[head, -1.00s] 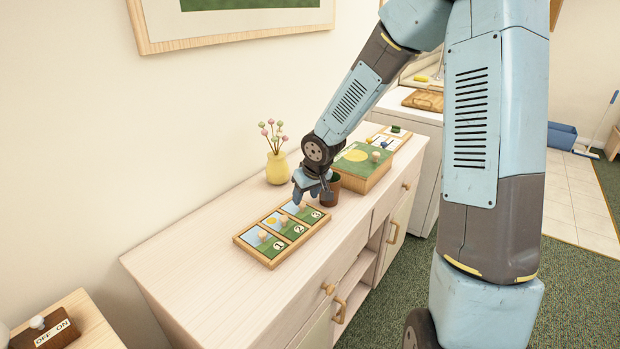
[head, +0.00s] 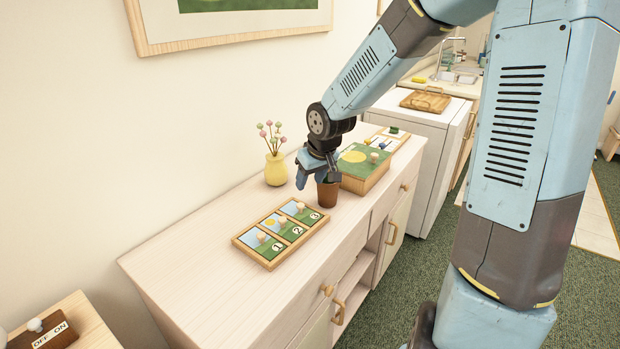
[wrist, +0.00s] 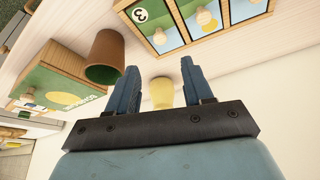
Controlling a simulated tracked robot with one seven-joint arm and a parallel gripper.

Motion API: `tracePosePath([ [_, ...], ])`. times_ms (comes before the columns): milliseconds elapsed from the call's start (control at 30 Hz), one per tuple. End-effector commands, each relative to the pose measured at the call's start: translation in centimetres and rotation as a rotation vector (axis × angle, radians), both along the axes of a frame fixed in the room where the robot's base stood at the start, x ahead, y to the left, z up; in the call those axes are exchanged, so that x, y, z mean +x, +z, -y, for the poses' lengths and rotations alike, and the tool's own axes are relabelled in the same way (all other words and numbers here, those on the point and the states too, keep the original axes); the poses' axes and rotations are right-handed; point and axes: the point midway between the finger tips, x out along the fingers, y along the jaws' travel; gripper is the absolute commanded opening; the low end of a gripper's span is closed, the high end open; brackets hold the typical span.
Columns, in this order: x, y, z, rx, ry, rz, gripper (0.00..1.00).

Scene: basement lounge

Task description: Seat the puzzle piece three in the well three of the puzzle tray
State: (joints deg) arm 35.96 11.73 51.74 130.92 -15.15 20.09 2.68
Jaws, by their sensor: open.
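The puzzle tray (head: 246,246) lies flat on the pale cabinet, a wooden frame with three wells in a row. Puzzle piece three (head: 303,211), a picture tile with a round knob and a 3 in its corner, lies in well three at the far right end; it looks level with its neighbours. It also shows in the wrist view (wrist: 197,18), partly cut off by the top edge. Pieces one and two fill the other wells. My gripper (head: 316,178) is open and empty, above the cabinet just beyond the tray's far end, apart from piece three.
A brown pot (head: 327,195) stands close to my gripper; it is also in the wrist view (wrist: 105,52). A yellow vase with flowers (head: 276,169) stands behind. A green-topped box (head: 365,172) lies beyond the pot. The cabinet top left of the tray is clear.

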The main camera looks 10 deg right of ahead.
Motion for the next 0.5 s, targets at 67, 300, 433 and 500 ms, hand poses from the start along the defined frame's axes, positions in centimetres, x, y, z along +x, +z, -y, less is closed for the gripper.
tracePosePath([
  [67,0.0,0.1,0.1,0.0,-0.001,0.0,0.51],
  [300,-0.7,0.8,0.6,-0.033,-0.014,0.0,0.51],
  [433,-2.3,2.2,2.1,-0.097,-0.049,0.001,0.51],
  [500,-3.4,3.4,3.0,-0.132,-0.077,0.005,0.51],
])
